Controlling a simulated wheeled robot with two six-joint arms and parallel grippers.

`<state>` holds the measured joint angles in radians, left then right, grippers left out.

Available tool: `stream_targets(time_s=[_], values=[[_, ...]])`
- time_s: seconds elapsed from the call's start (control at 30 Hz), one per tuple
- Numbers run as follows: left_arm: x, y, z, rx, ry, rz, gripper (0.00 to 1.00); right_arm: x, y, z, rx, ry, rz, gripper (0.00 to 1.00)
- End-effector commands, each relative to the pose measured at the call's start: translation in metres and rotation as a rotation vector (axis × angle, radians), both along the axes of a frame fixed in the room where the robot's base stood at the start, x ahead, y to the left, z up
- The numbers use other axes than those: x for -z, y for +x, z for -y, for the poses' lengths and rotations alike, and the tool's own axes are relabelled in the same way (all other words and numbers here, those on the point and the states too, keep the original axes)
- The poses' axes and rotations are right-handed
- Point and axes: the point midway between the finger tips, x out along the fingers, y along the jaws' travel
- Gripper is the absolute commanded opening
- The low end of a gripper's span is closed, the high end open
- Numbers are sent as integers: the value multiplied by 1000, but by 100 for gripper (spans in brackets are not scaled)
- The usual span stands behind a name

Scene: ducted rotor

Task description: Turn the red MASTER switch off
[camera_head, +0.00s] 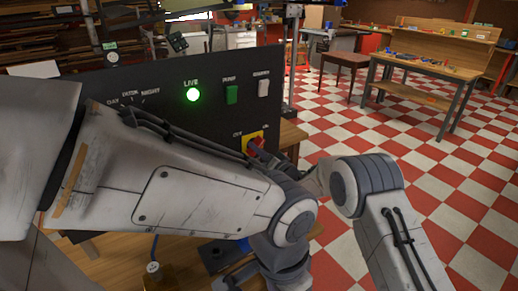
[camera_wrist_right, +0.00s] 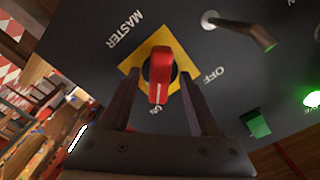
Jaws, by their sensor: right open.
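The red MASTER switch (camera_wrist_right: 160,75) sits on a yellow plate (camera_wrist_right: 131,64) on the dark panel. In the right wrist view its handle points down the picture, toward a small, partly covered label that seems to read ON; OFF is printed to the right. My right gripper (camera_wrist_right: 160,82) is open, one finger on each side of the handle, with gaps visible. In the head view the switch (camera_head: 256,144) shows above my left arm, which partly covers the right gripper. My left wrist is low in the head view; its fingers cannot be made out.
In the right wrist view a metal lever (camera_wrist_right: 245,32) sticks out near the plate. My left arm crosses before the panel.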

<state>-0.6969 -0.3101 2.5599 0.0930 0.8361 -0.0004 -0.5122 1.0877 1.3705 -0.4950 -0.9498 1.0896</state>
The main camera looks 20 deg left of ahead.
Motion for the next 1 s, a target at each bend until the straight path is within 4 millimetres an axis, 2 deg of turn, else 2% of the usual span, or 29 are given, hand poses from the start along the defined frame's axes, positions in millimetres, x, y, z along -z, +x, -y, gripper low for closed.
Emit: stream_targets(time_s=[0.37, 0.4, 0.53, 0.57, 0.83, 1.0], values=[[-1, 0, 0, 0, 0, 0, 50, 1, 3, -4, 0, -1, -2, 62], [-1, 0, 0, 0, 0, 0, 50, 1, 3, -4, 1, 0, -1, 55], [-1, 0, 0, 0, 0, 0, 50, 0, 3, -4, 1, -1, 0, 5], [-1, 0, 0, 0, 0, 0, 50, 0, 3, -4, 1, -1, 0, 0], [2, 0, 0, 0, 0, 0, 50, 1, 3, -3, 1, -10, 11, 0], [13, 0, 0, 0, 0, 0, 50, 3, 4, -3, 1, -44, 58, 0]])
